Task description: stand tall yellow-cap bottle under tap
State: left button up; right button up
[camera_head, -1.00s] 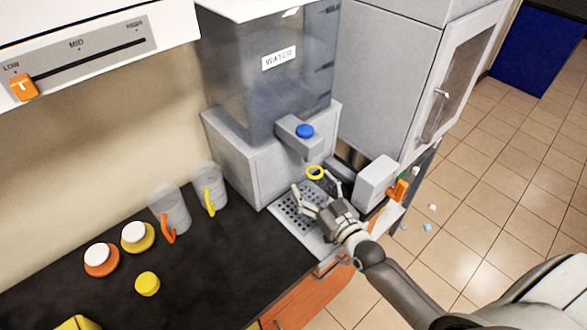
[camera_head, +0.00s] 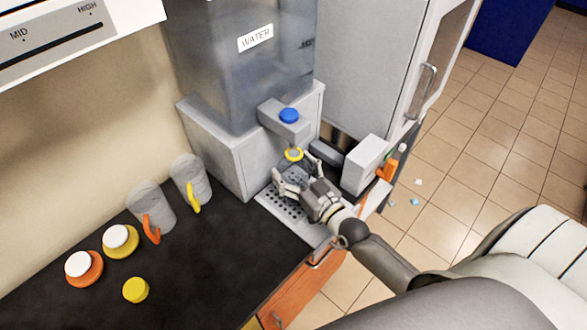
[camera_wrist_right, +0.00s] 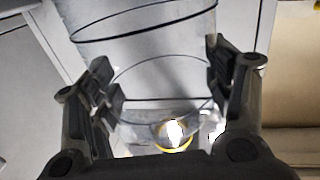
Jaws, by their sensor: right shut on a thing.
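The tall bottle is clear and hard to see. Its yellow neck ring (camera_head: 293,154) shows just below the tap (camera_head: 285,125), which carries a blue button. My right gripper (camera_head: 295,178) is around the bottle's clear body, over the perforated drip tray (camera_head: 268,201). In the right wrist view, the clear cylinder (camera_wrist_right: 160,85) stands between the two fingers, with a yellow ring at its lower end. Whether its base touches the tray is hidden. A yellow cap (camera_head: 135,290) lies on the black counter. My left gripper is out of view.
The water tank (camera_head: 240,70) stands behind the tap. Two clear mugs, orange-handled (camera_head: 150,208) and yellow-handled (camera_head: 190,180), and white-topped orange (camera_head: 84,268) and yellow (camera_head: 120,240) containers stand at left. A grey box (camera_head: 364,165) is close on the right.

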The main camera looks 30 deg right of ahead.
jog(key=o, duration=1.3)
jog(key=shift+w+a+f, duration=0.1)
jog(key=shift+w, duration=0.05)
jog(key=shift+o, duration=0.4)
jog(key=shift+r, duration=0.25)
jog(key=shift+s+f, duration=0.15)
jog(key=shift+s, duration=0.15)
jog(key=s, duration=0.3)
jog(key=s+d+b, duration=0.1)
jog(key=s, duration=0.2)
jog(key=s+b, duration=0.1)
jog(key=s, duration=0.2)
jog(key=shift+s+d, duration=0.25)
jog(key=shift+s, duration=0.1)
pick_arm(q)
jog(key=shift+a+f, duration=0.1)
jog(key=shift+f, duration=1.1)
pick_arm(e)
jog(key=shift+s+d, duration=0.15)
jog(key=shift+s, duration=0.75)
